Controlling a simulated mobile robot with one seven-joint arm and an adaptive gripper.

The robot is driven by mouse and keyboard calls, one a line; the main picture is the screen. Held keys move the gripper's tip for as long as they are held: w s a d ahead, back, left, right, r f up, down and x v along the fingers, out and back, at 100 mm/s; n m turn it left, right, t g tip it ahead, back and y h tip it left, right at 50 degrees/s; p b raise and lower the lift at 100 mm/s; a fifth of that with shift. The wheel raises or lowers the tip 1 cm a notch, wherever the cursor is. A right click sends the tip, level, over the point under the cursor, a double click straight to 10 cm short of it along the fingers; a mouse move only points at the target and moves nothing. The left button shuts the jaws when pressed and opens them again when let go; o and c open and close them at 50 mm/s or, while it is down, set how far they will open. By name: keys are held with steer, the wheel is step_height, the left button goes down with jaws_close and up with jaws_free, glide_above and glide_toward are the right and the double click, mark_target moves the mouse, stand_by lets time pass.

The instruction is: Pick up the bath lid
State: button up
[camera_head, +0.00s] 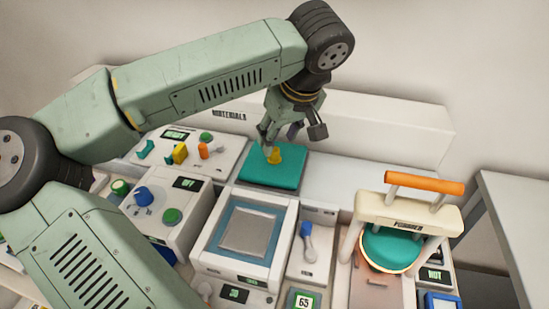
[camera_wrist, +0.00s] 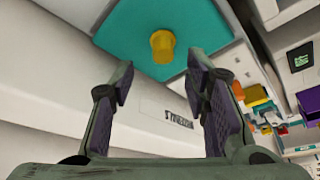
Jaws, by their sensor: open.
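The bath lid (camera_head: 262,178) is a flat teal square slab with a yellow knob (camera_head: 273,156) in its middle. It lies on the white surface at the back of the bench, beyond the open bath (camera_head: 246,231). My gripper (camera_head: 281,137) is above the lid, close to the knob, with its fingers apart and nothing between them. In the wrist view the knob (camera_wrist: 162,46) and teal lid (camera_wrist: 125,42) show just past the fingertips of my gripper (camera_wrist: 161,75), roughly centred between them. The knob appears apart from both fingers.
A panel with small coloured shapes (camera_head: 180,153) stands left of the lid. A former with an orange handle (camera_head: 424,183) stands at the right. A blue-handled tool (camera_head: 307,240) lies in a slot beside the bath. A low white wall (camera_head: 390,127) runs behind; bare surface lies right of the lid.

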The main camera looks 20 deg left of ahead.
mark_target(275, 150)
steer(key=shift+s+p+x, duration=0.15)
steer(key=shift+p+x, duration=0.05)
steer(key=shift+x, duration=0.75)
steer(key=shift+s+p+x, duration=0.1)
steer(key=shift+p+x, duration=0.1)
steer(key=shift+x, duration=0.75)
steer(key=shift+f, duration=0.1)
steer(key=shift+c, duration=0.5)
jaws_close()
